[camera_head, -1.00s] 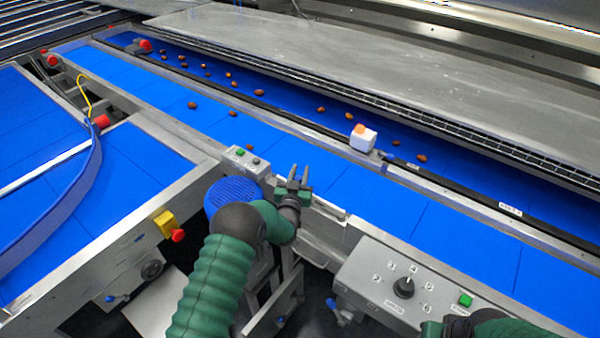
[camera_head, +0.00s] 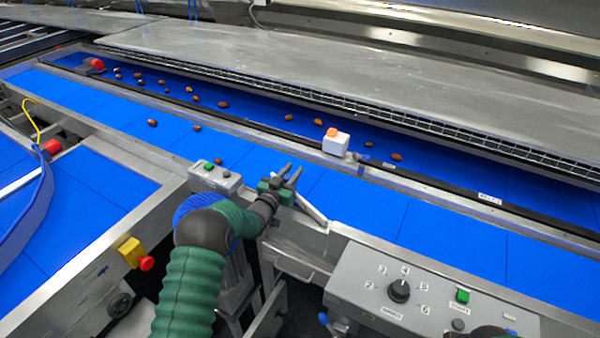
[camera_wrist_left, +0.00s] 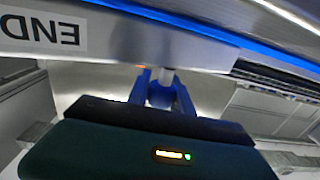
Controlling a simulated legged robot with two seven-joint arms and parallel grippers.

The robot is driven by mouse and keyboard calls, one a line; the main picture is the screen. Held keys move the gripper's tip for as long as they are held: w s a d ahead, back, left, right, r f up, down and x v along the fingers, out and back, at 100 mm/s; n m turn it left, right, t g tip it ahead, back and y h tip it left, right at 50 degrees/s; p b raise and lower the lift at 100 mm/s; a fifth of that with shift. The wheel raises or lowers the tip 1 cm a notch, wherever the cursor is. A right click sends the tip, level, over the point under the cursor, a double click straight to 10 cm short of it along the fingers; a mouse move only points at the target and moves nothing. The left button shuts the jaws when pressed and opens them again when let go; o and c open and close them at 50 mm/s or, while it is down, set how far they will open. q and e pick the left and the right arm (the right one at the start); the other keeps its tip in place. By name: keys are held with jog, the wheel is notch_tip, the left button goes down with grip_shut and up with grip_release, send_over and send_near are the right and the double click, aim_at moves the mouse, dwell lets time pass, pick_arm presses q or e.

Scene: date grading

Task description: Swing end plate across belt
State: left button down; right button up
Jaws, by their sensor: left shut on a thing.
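The end plate shows in the head view as a thin pale metal strip (camera_head: 312,208), slanting from the near frame toward my left gripper (camera_head: 283,177) at the near edge of the blue belt (camera_head: 365,205). In the left wrist view, a metal plate with an upside-down END label (camera_wrist_left: 45,32) spans the top. There my left gripper (camera_wrist_left: 166,88) has its blue fingers closed around a short grey peg (camera_wrist_left: 167,76) below the plate. The plate's far end is partly hidden by the gripper in the head view. My right gripper is outside the frames.
A button box (camera_head: 215,178) sits left of my gripper on the near frame. A control panel with a dial (camera_head: 400,291) stands at the right. A white block with an orange top (camera_head: 336,143) is on the divider rail. Several dates (camera_head: 223,104) lie on the belts.

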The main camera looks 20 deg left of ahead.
pick_arm(q)
jog(key=shift+d, duration=0.1)
jog(key=c, duration=1.3)
grip_release()
jog(key=shift+w+d, duration=0.15)
jog(key=shift+o, duration=0.8)
jog(key=shift+a, duration=0.35)
jog(key=shift+s, duration=0.35)
jog(key=s+a+b, duration=0.1)
jog(key=s+a, duration=0.1)
jog(key=s, duration=1.4)
jog(key=shift+a, duration=0.4)
jog(key=shift+s, duration=0.1)
